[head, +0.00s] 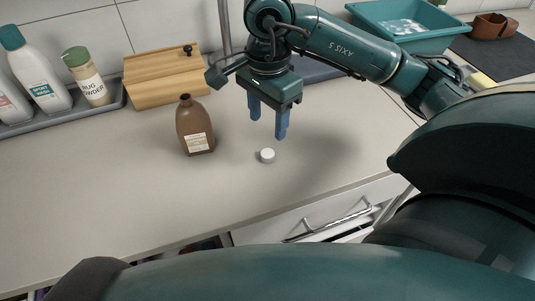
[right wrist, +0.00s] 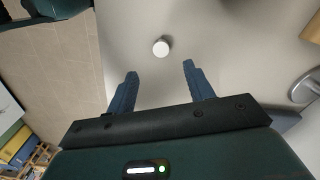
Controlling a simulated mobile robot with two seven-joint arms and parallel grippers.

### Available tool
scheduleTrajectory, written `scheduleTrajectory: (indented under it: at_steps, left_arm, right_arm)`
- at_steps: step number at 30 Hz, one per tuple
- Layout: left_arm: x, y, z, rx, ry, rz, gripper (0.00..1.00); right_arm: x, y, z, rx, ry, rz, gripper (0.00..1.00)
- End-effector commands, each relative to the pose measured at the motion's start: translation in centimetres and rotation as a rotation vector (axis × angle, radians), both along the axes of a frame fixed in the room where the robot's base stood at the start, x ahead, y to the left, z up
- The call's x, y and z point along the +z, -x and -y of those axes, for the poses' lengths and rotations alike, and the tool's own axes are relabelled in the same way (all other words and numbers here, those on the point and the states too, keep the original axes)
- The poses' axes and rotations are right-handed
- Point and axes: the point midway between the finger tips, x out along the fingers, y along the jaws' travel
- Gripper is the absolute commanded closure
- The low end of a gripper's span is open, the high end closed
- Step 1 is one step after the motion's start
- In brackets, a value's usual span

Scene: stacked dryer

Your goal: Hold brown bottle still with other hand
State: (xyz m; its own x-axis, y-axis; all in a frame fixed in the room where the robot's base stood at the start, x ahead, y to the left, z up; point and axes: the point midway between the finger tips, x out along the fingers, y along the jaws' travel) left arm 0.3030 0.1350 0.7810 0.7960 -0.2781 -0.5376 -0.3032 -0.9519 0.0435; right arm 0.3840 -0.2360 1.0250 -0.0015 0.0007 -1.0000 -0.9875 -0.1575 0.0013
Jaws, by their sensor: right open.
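A brown bottle (head: 195,126) with a pale label stands upright on the counter in the head view, its mouth uncovered. A small white cap (head: 267,155) lies on the counter to the right of the bottle and apart from it. The cap also shows in the right wrist view (right wrist: 161,47), beyond the fingertips. My right gripper (head: 267,127) is open and empty above the counter, right of the bottle, its blue fingers pointing down; the fingers also show in the right wrist view (right wrist: 160,70). My left gripper is not in view.
A grey tray (head: 70,119) with several bottles stands at the back left. A wooden box (head: 163,82) stands behind the brown bottle. A teal basin (head: 415,35) and a dark mat (head: 499,50) are at the back right. The counter (head: 110,190) is clear in front of the bottle.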

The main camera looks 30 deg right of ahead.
Motion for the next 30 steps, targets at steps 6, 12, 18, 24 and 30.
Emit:
scheduleTrajectory:
  at_steps: [6,12,18,24,30]
  left_arm:
    - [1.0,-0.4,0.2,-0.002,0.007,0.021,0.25]
    - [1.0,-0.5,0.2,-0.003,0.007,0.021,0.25]
    - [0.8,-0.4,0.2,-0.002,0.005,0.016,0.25]
    - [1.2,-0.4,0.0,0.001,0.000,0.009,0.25]
    - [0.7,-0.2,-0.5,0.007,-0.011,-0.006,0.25]
  right_arm:
    - [-3.3,0.0,0.1,-0.002,0.001,-0.002,0.48]
    - [-4.0,0.0,0.1,-0.002,0.001,0.002,0.48]
    - [-4.0,0.0,0.1,-0.002,0.001,0.001,0.48]
    - [-6.1,0.1,0.1,-0.002,0.002,-0.006,0.48]
    - [-8.7,-0.1,0.1,-0.002,0.001,-0.002,0.48]
